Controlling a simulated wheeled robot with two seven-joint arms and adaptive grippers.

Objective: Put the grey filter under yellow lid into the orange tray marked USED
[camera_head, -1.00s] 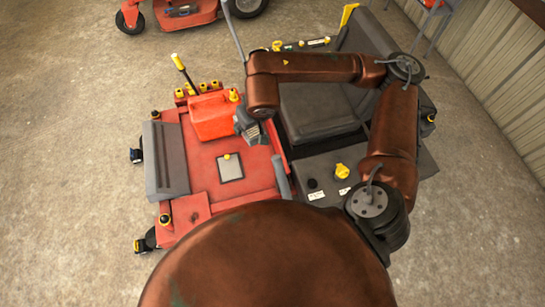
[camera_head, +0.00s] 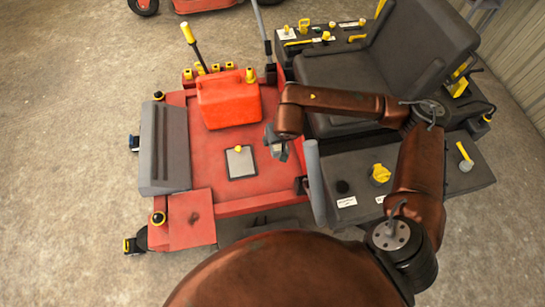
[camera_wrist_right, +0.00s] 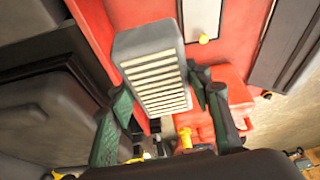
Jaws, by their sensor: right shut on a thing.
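My right gripper (camera_wrist_right: 165,105) is shut on a grey filter (camera_wrist_right: 150,62), a box-shaped piece with cream pleats on one face. In the head view my right gripper (camera_head: 279,140) hangs over the red deck of the mower, right of a red fuel can; the filter is small and mostly hidden there. A pale plate (camera_head: 240,162) with a yellow knob lies on the deck left of the gripper. I cannot make out an orange tray marked USED, nor tell which part is the yellow lid. My left gripper is not in view.
The red fuel can (camera_head: 228,105) stands on the deck beside the gripper. A dark seat (camera_head: 365,65) and a grey console (camera_head: 430,180) with a yellow cap (camera_head: 380,174) lie to the right. A lever rises behind the can. Open concrete floor (camera_head: 60,130) lies to the left.

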